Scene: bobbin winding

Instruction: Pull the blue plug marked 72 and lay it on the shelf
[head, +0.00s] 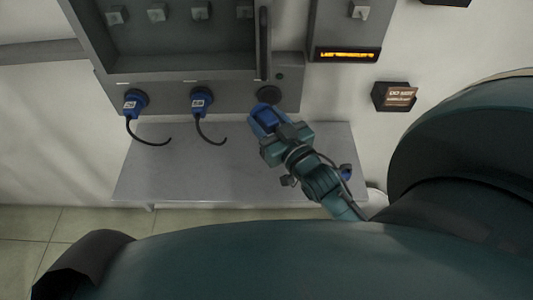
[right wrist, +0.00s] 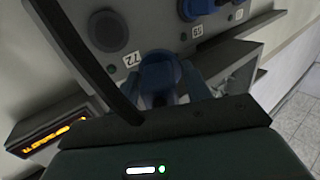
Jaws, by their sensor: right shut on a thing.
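My right gripper (head: 270,127) is shut on a blue plug (head: 262,118), just below and in front of the panel's right-hand socket (head: 268,94). That socket is dark and empty, and the plug is out of it. In the right wrist view the held plug (right wrist: 158,76) shows between the jaws, beside the label 72 (right wrist: 131,60) and the bare round socket (right wrist: 108,31). The plug's own mark is hidden. The grey shelf (head: 180,178) lies below the panel, under the gripper, with its left and middle parts bare. My left gripper is not in view.
Two other blue plugs, left (head: 135,102) and middle (head: 201,100), sit in the panel with black cables hanging. A dark upright handle (head: 263,45) stands above the empty socket. A lit amber display (head: 346,54) and a small dark sign box (head: 395,97) are to the right.

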